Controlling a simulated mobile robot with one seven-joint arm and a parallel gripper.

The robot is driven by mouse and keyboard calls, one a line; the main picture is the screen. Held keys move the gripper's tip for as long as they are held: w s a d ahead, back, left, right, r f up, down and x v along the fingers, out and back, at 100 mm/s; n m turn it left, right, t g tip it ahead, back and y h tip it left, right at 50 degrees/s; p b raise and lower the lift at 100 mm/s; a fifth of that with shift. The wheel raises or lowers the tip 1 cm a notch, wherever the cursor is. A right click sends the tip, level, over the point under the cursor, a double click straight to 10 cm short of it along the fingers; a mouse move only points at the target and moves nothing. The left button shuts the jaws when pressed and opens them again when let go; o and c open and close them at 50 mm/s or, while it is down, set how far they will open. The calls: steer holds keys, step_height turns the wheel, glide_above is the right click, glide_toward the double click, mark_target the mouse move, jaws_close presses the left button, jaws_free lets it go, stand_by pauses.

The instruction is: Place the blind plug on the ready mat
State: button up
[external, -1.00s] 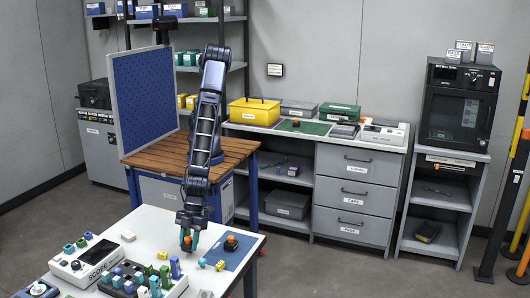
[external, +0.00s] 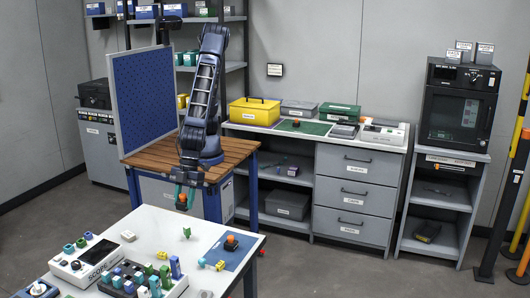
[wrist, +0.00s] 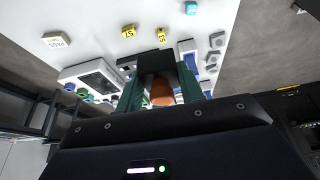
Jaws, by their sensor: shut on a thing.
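My gripper (external: 184,197) is shut on a small orange piece, which I take to be the blind plug (external: 182,198). It hangs in the air near the far edge of the white table. In the wrist view the orange plug (wrist: 162,96) sits between the green fingers, which hide its sides. A blue mat (external: 216,257) lies on the right part of the white table, with a dark piece with an orange top (external: 231,243) on it. A green mat (external: 317,129) lies on the back counter with a similar orange-topped piece. I cannot tell which is the ready mat.
A small green piece (external: 187,232) stands on the white table (external: 150,222) below my gripper. A tray of coloured blocks (external: 130,280) and a grey device (external: 85,260) are at the front left. A yellow bin (external: 254,111) and a green case (external: 340,111) flank the green mat.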

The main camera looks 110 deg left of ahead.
steer(key=w+a+r+n+t, duration=0.2)
steer(key=w+a+n, duration=0.4)
steer(key=w+a, duration=2.2)
steer(key=w+a+r+n+t+y, duration=0.15)
steer(key=w+a, duration=0.35)
steer(key=a, duration=0.6)
steer(key=w+a+n, duration=0.2)
steer(key=w+a, duration=0.2)
steer(key=a, duration=0.7)
steer(key=w+a+n+y, duration=0.15)
steer(key=w+a, duration=0.35)
steer(key=a, duration=0.6)
steer(key=s+a+r+n, duration=0.1)
steer(key=a+n, duration=0.2)
steer(key=a, duration=1.7)
step_height(320, 180, up, 2)
steer(key=r+n+y, duration=0.1)
steer(key=n+y, duration=0.2)
steer(key=n, duration=0.6)
glide_above(316, 133)
steer(key=s, duration=0.1)
steer(key=shift+t, duration=0.45)
step_height(316, 133, down, 20)
steer(key=shift+s+a+f, duration=0.1)
steer(key=shift+s, duration=0.05)
